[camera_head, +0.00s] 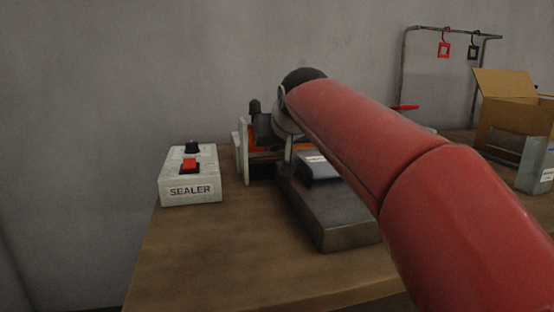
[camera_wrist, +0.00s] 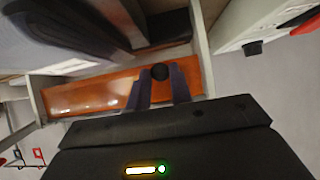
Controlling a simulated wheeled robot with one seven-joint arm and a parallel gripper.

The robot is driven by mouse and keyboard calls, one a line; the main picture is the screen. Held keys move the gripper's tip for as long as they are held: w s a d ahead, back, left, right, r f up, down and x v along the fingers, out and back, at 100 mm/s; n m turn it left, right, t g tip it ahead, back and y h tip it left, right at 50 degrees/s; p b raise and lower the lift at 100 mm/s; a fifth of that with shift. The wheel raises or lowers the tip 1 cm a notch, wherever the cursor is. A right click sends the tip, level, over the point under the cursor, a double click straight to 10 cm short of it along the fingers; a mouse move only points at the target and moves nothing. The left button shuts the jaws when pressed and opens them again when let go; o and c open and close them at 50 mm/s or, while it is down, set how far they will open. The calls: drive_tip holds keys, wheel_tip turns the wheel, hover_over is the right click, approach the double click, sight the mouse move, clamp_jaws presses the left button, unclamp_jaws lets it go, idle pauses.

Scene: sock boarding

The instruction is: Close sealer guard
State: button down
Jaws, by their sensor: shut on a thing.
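The sealer guard is an orange translucent panel (camera_wrist: 90,97) with a round black knob (camera_wrist: 160,71), seen in the wrist view. My gripper (camera_wrist: 161,82) is shut on the knob, one finger on each side of it. In the head view, a strip of the orange guard (camera_head: 264,145) shows between pale side plates at the back of the table. My red arm reaches across and hides much of the sealer there. I cannot tell the guard's exact angle.
A white control box labelled SEALER (camera_head: 190,188), with a red switch and a black knob, stands left of the machine. A dark block (camera_head: 340,217) with a small packet (camera_head: 318,167) is in front. A cardboard box (camera_head: 505,115) and a hook rack (camera_head: 403,70) are at right.

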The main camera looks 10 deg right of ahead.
drive_tip(key=shift+w+f+t+b, duration=0.1)
drive_tip(key=shift+f+t+b, duration=0.3)
drive_tip(key=shift+b, duration=0.25)
drive_tip(key=shift+r, duration=0.25)
drive_tip(key=c, duration=1.3)
unclamp_jaws()
drive_tip(key=shift+o, duration=0.2)
drive_tip(key=v, duration=0.7)
drive_tip(key=shift+s, duration=0.35)
drive_tip(key=shift+r, duration=0.1)
